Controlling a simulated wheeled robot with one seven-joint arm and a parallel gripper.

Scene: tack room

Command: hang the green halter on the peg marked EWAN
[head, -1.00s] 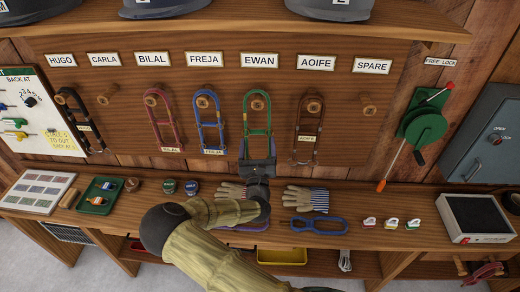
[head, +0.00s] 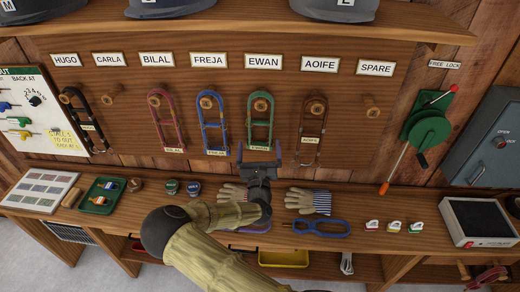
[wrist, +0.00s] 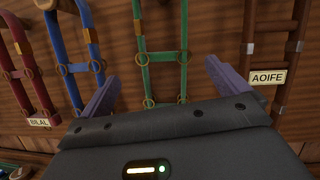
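The green halter (head: 249,125) hangs on the wooden peg (head: 261,105) under the EWAN sign (head: 263,62), its loop around the peg and its lower end hanging down the board. It also shows in the wrist view (wrist: 142,70), behind the space between my fingers. My gripper (head: 259,152) is just below the halter's lower end. Its two purple fingers are spread wide with nothing between them, seen also in the wrist view (wrist: 161,78). The fingers look apart from the halter.
A blue halter (head: 203,125) hangs left of the green one and a dark brown halter (head: 303,135) hangs right. The SPARE peg (head: 372,100) is empty.

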